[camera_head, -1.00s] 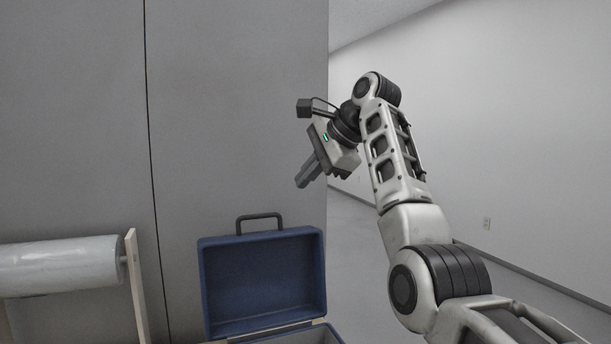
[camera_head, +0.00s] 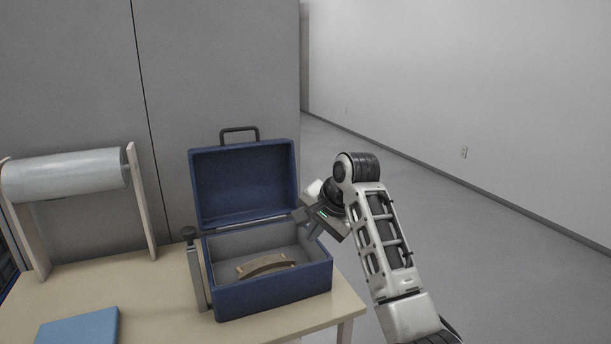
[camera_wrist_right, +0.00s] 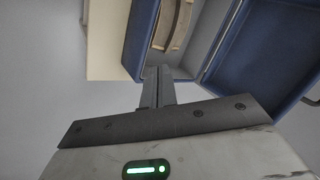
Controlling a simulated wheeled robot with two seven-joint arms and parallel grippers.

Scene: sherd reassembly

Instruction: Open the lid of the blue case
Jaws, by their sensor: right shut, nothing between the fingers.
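The blue case (camera_head: 274,292) stands on the wooden table with its lid (camera_head: 243,182) open and upright at the back, handle (camera_head: 239,130) on top. A curved tan sherd (camera_head: 266,265) lies inside the grey interior. My right gripper (camera_head: 306,226) is shut and empty at the case's right side, close to the lid's right edge; I cannot tell if it touches. The right wrist view shows the closed fingers (camera_wrist_right: 158,78) beside the case wall (camera_wrist_right: 141,37), with the open lid (camera_wrist_right: 262,55) to the right. My left gripper is not in view.
A metal upright tool or clamp (camera_head: 196,268) stands at the case's left. A plastic roll (camera_head: 66,176) on a wooden stand is at the back left. A light blue flat item (camera_head: 78,329) lies on the table (camera_head: 140,287). Open floor lies to the right.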

